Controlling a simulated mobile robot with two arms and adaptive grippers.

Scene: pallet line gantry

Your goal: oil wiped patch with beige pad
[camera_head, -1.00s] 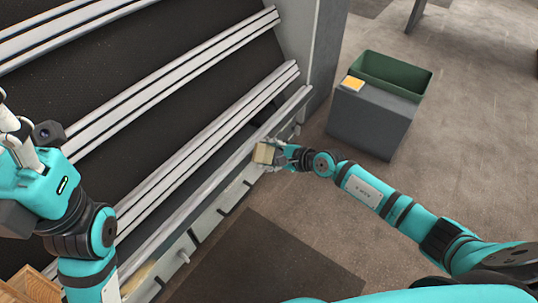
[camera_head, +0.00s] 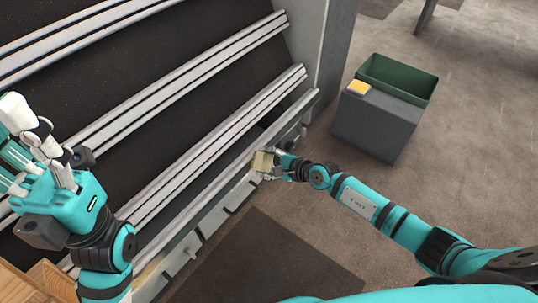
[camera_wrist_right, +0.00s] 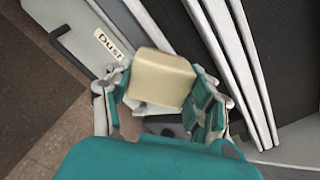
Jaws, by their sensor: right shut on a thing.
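My right gripper (camera_head: 266,163) is shut on a beige pad (camera_head: 262,160), a thick block, at the low front rail (camera_head: 205,215) of the gantry. In the right wrist view the beige pad (camera_wrist_right: 160,77) sits between the fingers of the right gripper (camera_wrist_right: 163,90), beside the rail; I cannot tell whether it touches. A pale yellowish patch (camera_head: 150,271) shows on the rail at the lower left. Any patch under the pad is hidden. My left gripper (camera_head: 35,145) is raised at the left edge, fingers apart and empty.
A grey box (camera_head: 378,125) with a yellow pad (camera_head: 358,88) on top stands beside a green bin (camera_head: 400,78) on the right. A "Dust" label (camera_wrist_right: 108,43) is near the gripper. Long metal rails (camera_head: 190,148) cross the dark slope. A wooden crate (camera_head: 45,280) is lower left.

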